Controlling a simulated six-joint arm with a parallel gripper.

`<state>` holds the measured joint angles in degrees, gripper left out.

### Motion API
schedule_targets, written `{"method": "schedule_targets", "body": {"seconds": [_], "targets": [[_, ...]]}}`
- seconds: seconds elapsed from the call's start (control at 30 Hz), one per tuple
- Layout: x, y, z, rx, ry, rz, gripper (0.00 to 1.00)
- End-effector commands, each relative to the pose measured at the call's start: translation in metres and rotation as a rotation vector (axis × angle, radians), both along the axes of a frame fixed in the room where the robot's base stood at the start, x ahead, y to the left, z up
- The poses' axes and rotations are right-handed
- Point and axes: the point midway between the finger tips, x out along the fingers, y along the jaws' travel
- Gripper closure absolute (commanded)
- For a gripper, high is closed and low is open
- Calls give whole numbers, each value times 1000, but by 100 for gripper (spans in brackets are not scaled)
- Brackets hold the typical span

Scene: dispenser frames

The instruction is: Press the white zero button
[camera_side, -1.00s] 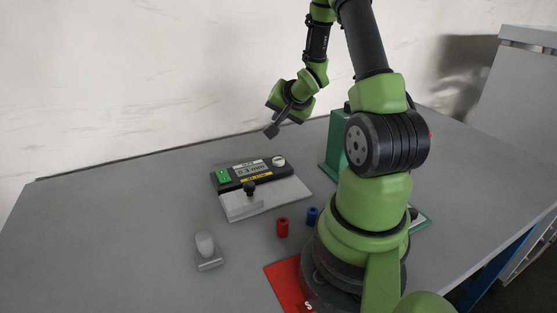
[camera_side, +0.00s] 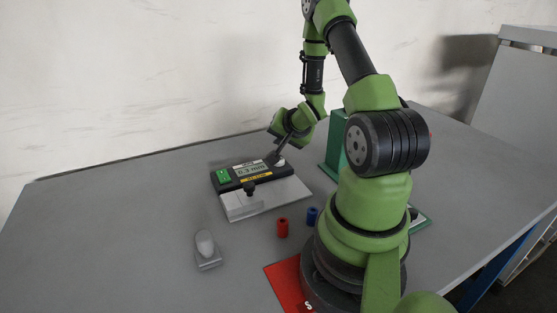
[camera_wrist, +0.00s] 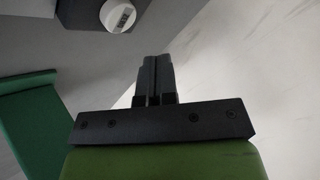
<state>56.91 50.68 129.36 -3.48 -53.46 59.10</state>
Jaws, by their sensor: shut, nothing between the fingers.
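The white zero button (camera_side: 280,162) is a round white cap at the right end of the dark device (camera_side: 213,182). The device also has a green button (camera_side: 223,176) on its left and a lit display (camera_side: 251,170) with small digits. My gripper (camera_side: 274,157) is shut and empty, its tip low beside the white button at the device's back edge. In the wrist view the white button (camera_wrist: 117,14) shows a dark label at the top, up and left of my shut fingertips (camera_wrist: 154,60). I cannot tell whether the fingertips touch it.
A light plate with a black knob (camera_side: 249,188) sits in front of the device. A red piece (camera_side: 282,228) and a blue piece (camera_side: 312,216) stand near my base. A pale cylinder (camera_side: 205,243) stands front left. A green stand (camera_side: 335,150) is at the right. The left table is clear.

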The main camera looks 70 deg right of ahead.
Motion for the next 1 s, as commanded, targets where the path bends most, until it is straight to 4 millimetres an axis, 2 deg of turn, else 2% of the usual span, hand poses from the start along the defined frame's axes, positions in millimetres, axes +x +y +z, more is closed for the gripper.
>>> {"method": "schedule_targets", "body": {"seconds": [0.1, 0.3, 1.0], "targets": [[0, 0, -13, 2, 1, 0, 100], [0, 0, -24, 0, 0, 0, 100], [0, 0, -25, -1, 0, -1, 100]]}}
